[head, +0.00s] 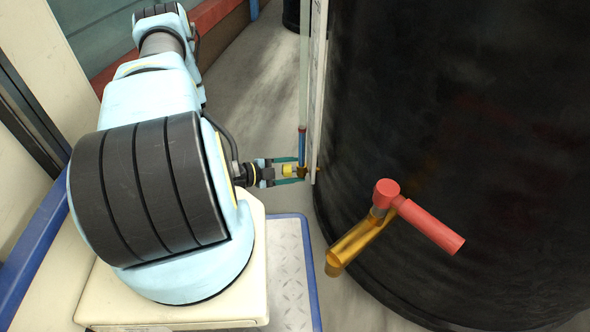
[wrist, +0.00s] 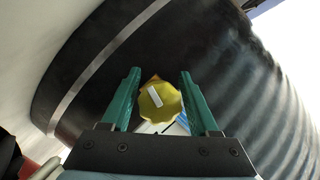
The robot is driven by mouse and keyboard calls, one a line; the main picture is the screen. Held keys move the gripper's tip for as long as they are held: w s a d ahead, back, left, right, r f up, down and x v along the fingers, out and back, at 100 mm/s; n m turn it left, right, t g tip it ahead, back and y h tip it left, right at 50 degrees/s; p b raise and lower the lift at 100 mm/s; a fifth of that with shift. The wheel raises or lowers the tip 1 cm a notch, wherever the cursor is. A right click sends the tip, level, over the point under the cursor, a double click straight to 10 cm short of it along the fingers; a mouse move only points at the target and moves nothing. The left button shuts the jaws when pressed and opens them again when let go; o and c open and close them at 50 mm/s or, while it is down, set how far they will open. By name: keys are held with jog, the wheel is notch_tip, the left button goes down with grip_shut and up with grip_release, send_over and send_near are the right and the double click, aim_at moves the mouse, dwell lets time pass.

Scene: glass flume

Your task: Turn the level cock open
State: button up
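The level cock's yellow scalloped knob (wrist: 161,103) has a white bar across its face, slanting from upper left to lower right in the wrist view. In the head view the small yellow knob (head: 289,170) sits at the foot of the upright gauge glass (head: 304,90), beside the black tank. My gripper (head: 290,171) reaches it from the left. In the wrist view the two green fingers (wrist: 159,75) are open, one on each side of the knob. I cannot tell whether either finger touches it. The cock's body is mostly hidden behind the knob.
The large black tank (head: 440,120) fills the right side. A brass valve (head: 352,246) with a red lever (head: 430,226) juts out in front of it, right of my gripper. A pale wall stands at the left. Grey floor (head: 255,95) shows between wall and tank.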

grip_shut()
jog(key=shift+p, duration=0.35)
jog(key=n+g+p, duration=0.1)
jog(key=n+g, duration=0.1)
jog(key=n, duration=0.2)
jog(key=s+n+g+p, duration=0.1)
jog(key=n+g+p, duration=0.1)
jog(key=n+g, duration=0.1)
jog(key=n+g+p, duration=0.1)
jog(key=n+g, duration=0.2)
jog(key=n, duration=0.2)
jog(key=shift+s+f+p, duration=0.1)
jog(key=shift+s+p, duration=0.2)
jog(key=shift+p, duration=0.1)
dwell(0.5)
dwell(0.3)
jog(key=shift+o, duration=1.6)
grip_release()
